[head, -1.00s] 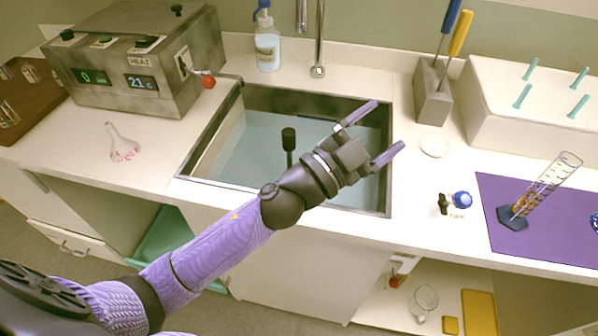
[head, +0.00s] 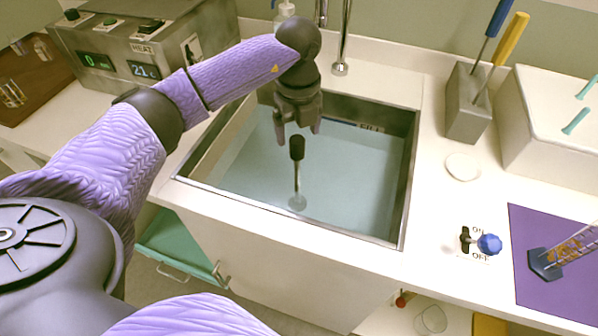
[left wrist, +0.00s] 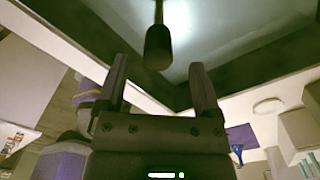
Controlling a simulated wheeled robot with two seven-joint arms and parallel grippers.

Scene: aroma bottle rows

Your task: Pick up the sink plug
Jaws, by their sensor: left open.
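The sink plug (head: 297,150) has a black knob on a thin metal stem that runs down to a round disc in the water of the sink (head: 350,170). My left gripper (head: 298,138) points down over the sink, open and empty, with its fingertips at or just above the height of the knob in the head view. In the left wrist view the plug's knob (left wrist: 158,48) lies beyond and between the two open fingers (left wrist: 158,75). I cannot tell how far the knob is from the fingers. My right gripper is not in view.
The metal sink rim surrounds the plug. A faucet (head: 341,65) stands behind the sink. A grey block with blue and yellow handled tools (head: 470,105) and a small valve with a blue knob (head: 488,244) are to the right. A grey heater box (head: 140,60) is at the left.

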